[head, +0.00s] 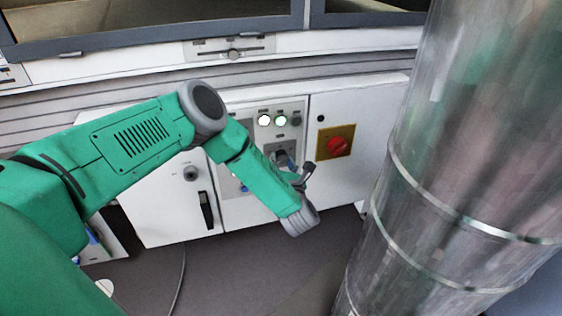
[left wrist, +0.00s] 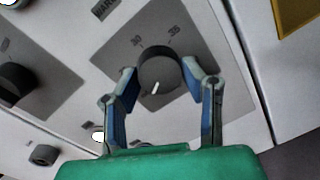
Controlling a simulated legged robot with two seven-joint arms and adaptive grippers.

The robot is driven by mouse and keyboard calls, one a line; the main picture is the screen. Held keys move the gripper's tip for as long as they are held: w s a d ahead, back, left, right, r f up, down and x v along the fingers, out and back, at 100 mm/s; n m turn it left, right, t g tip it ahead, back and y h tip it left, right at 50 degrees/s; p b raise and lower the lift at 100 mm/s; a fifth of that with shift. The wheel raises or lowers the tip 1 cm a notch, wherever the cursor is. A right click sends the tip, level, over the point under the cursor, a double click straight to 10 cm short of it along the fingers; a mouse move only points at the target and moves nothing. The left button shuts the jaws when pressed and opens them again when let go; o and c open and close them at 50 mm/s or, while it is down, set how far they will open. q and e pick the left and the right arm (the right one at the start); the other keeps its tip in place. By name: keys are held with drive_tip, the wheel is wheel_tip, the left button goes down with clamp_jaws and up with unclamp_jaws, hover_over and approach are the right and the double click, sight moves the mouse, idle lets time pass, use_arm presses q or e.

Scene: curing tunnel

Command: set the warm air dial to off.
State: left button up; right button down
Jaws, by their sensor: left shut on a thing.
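The warm air dial (left wrist: 158,70) is a dark round knob on a grey plate in the left wrist view. Its white mark points toward the bottom of that picture, and printed numbers show above it. In the head view my left gripper (head: 285,161) is at the cabinet front, and my arm hides part of the panel. My right gripper is not in view.
In the head view a red knob on a yellow plate (head: 348,148) is right of the dial. Lit white buttons (head: 281,121) are above. A cabinet door with a black handle (head: 206,209) is at left. A large metal duct (head: 450,150) stands close on the right.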

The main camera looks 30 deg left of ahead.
use_arm(q)
drive_tip(key=shift+w+a+r, duration=0.15)
drive_tip(key=shift+w+r, duration=0.05)
drive_tip(key=shift+r, duration=0.2)
drive_tip(key=o, duration=1.1)
drive_tip(key=shift+s, duration=0.1)
drive_tip(key=shift+o, duration=0.2)
drive_tip(key=shift+s+f, duration=0.1)
drive_tip(key=shift+f, duration=0.05)
drive_tip(key=shift+s+d+f, duration=0.1)
drive_tip(key=shift+d, duration=0.15)
drive_tip(key=v, duration=1.1)
drive_tip(key=shift+s+d+r, duration=0.2)
drive_tip(key=shift+s+r, duration=0.05)
